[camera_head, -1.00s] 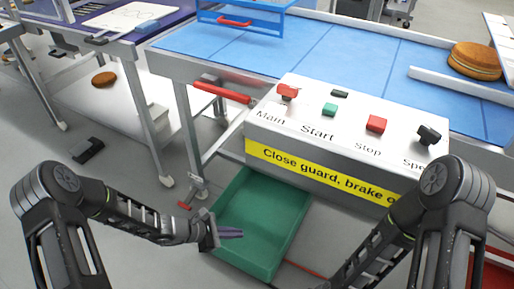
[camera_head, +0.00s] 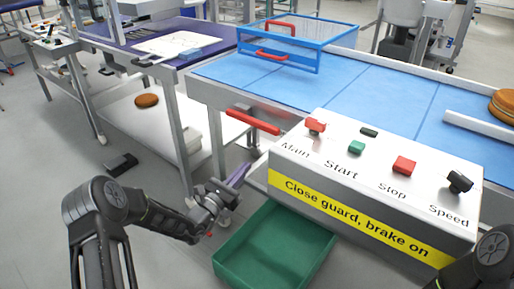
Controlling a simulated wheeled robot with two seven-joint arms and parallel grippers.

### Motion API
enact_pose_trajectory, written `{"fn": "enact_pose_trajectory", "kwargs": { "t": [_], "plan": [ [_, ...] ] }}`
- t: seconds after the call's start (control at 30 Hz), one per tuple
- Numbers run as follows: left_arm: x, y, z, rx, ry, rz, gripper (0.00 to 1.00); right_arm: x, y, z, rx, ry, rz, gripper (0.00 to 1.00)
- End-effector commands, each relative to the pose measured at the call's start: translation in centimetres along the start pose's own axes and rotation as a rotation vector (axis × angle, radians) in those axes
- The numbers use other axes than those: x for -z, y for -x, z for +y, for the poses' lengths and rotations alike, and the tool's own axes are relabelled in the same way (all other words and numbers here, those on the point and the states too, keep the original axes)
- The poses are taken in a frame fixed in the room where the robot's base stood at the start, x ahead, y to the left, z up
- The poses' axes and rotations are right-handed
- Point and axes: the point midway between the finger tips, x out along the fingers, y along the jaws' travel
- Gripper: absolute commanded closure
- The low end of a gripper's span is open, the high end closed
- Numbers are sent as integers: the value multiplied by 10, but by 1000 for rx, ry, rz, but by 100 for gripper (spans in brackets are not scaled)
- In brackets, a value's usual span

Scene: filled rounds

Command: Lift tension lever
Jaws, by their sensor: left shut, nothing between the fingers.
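A red lever (camera_head: 252,122) sticks out from the side of the blue conveyor's frame, left of the control box. No label shows on it, so I cannot tell for sure that it is the tension lever. My left gripper (camera_head: 238,176) is shut and empty, its purple fingers pointing up and right. In the picture it is below the red lever, apart from it, beside the conveyor leg. My right gripper is out of view; only part of its arm shows at the lower right corner.
The white control box (camera_head: 375,185) has Main, Start, Stop and Speed controls and a yellow strip reading "Close guard, brake on". A green bin (camera_head: 275,250) stands below it. A blue guard frame (camera_head: 290,45) sits on the conveyor belt (camera_head: 385,90). A metal leg (camera_head: 222,160) stands near my gripper.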

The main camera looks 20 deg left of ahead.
Motion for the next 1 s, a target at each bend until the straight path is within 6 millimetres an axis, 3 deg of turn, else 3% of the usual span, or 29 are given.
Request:
{"fn": "enact_pose_trajectory", "kwargs": {
  "t": [0.27,0.67,0.8,1.0],
  "plan": [
    [0,-26,-2,3,0,-2,100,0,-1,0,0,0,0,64],
    [-3,-103,-2,3,-1,-1,100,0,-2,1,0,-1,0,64],
    [-26,-106,-1,2,-2,0,100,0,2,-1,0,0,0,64],
    [-38,-109,-1,2,1,1,100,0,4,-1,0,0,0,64]
  ]
}}
